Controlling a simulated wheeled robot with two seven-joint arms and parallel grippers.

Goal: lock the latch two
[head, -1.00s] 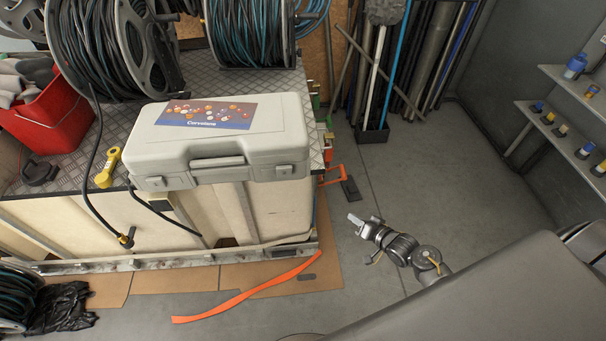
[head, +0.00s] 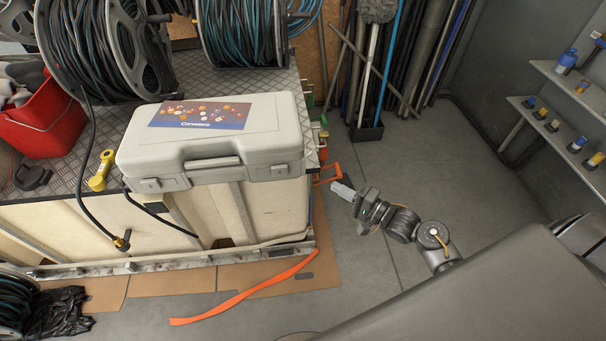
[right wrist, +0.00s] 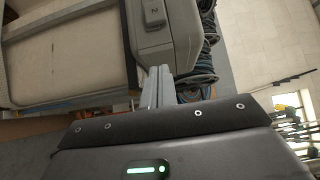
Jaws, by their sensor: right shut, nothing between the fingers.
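A grey hard case (head: 215,136) with a coloured label on its lid lies closed on the workbench. Its front has a handle and two latches, one at left (head: 151,185) and one at right (head: 281,171). In the right wrist view a latch marked 2 (right wrist: 153,17) shows on the case's front; I cannot tell whether it is locked. My right gripper (head: 342,190) is shut and empty, in the air to the right of the case and apart from it. Its fingers (right wrist: 157,86) point toward latch two in the right wrist view. My left gripper is not in view.
Hose reels (head: 103,45) stand on the bench (head: 75,172) behind the case. A red bucket (head: 45,122) and a yellow tool (head: 102,170) are at left. An orange strip (head: 240,294) lies on the floor. Floor (head: 450,170) right of the bench is clear.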

